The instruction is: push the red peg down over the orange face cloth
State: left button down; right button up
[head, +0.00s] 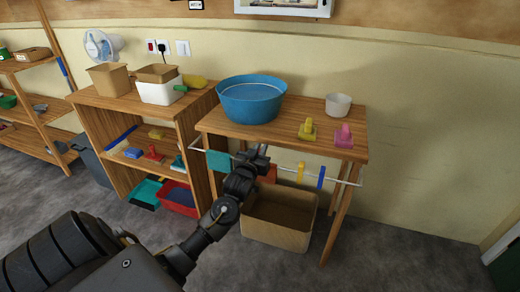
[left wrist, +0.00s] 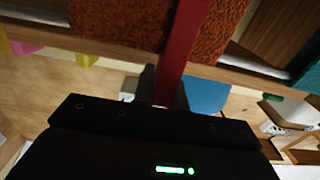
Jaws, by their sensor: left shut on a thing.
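The orange face cloth (head: 269,174) hangs on the white rail (head: 311,178) along the table's front, partly hidden by my left gripper (head: 257,156). In the left wrist view the orange cloth (left wrist: 218,38) fills the top, on both sides of the red peg (left wrist: 184,40). My left gripper (left wrist: 160,88) is shut on the red peg's near end. The peg lies across the cloth in that view; how far it is over the rail I cannot tell. In the head view the red peg is hidden behind my gripper. My right gripper is in neither view.
On the rail hang a teal cloth (head: 218,160), a yellow peg (head: 300,173) and a blue peg (head: 321,177). A blue basin (head: 250,100), a white cup (head: 338,104) and more pegs stand on the table. A cardboard box (head: 280,215) is below.

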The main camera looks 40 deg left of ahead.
pick_arm(q)
jog(key=shift+f, duration=0.1)
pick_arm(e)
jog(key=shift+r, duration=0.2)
pick_arm(q)
jog(key=c, duration=1.3)
grip_release()
jog(key=shift+c, duration=0.2)
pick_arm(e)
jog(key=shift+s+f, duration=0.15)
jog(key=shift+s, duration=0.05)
pick_arm(q)
jog(key=v, duration=1)
jog(key=shift+s, duration=0.35)
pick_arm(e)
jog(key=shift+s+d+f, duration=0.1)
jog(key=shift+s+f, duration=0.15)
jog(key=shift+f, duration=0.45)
pick_arm(q)
jog(key=shift+d, duration=0.15)
